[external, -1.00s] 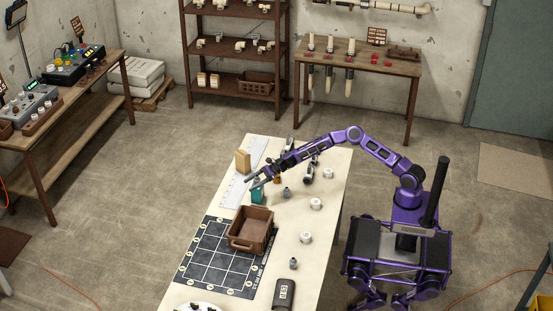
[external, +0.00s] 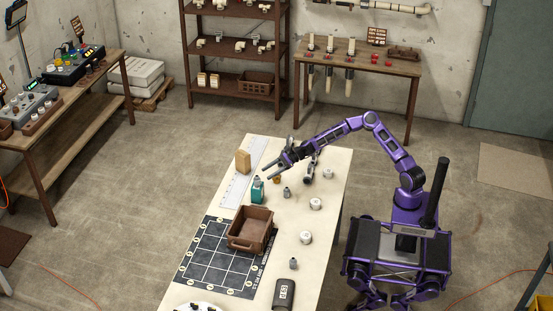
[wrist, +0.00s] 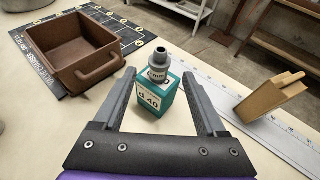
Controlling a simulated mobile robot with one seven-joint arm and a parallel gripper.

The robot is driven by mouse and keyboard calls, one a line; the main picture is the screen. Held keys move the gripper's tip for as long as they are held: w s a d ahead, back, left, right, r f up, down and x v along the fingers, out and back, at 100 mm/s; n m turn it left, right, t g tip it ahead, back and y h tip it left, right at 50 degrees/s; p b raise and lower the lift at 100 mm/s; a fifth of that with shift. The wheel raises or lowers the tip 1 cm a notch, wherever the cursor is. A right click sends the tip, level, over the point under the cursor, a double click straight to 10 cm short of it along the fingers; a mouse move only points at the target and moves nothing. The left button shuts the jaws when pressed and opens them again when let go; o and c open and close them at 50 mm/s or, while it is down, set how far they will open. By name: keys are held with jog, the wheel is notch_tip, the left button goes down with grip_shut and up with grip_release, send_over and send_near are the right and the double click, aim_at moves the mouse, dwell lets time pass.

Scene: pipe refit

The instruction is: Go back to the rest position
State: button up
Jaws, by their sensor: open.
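My gripper (external: 275,167) is open and empty, held above the far part of the long pale table (external: 322,220).
A brown bin (external: 250,230) sits partly on a dark grid mat (external: 206,262). A wooden block (external: 243,161) stands by a long ruler (external: 236,188). Grey and white fittings (external: 306,237) are spread along the table's right side. A dark case (external: 284,293) lies near the front.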

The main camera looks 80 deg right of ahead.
jog(key=shift+s+d+r, duration=0.25)
jog(key=shift+s+d, duration=0.1)
jog(key=shift+s, duration=0.15)
